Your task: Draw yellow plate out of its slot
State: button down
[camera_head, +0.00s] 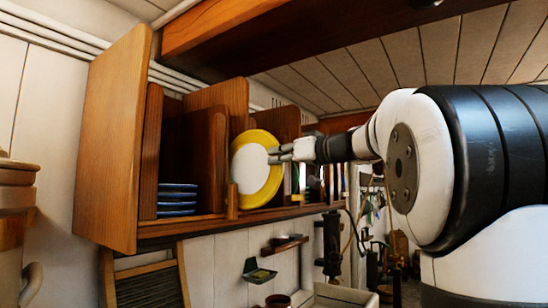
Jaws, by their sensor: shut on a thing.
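The yellow plate (266,191) has a yellow rim and a white middle. It stands upright in the wooden plate rack (188,227), behind a short wooden post at the rack's front edge. My gripper (275,154) reaches in from the right and is shut on the plate's right side. The plate's lower edge is close to the shelf; I cannot tell whether it touches. The fingertips' exact grip is too small to make out.
A stack of blue plates (177,199) lies in the compartment to the left. Wooden dividers (205,160) stand on both sides of the plate. A dark wooden beam (300,35) runs above. A small green holder (258,272) hangs on the wall below.

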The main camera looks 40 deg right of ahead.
jog(key=s+d+p, duration=0.1)
jog(key=s+d, duration=0.2)
jog(key=s, duration=0.6)
jog(key=shift+s+d+p, duration=0.25)
jog(key=shift+s+p, duration=0.05)
jog(key=shift+s, duration=0.1)
dwell(0.5)
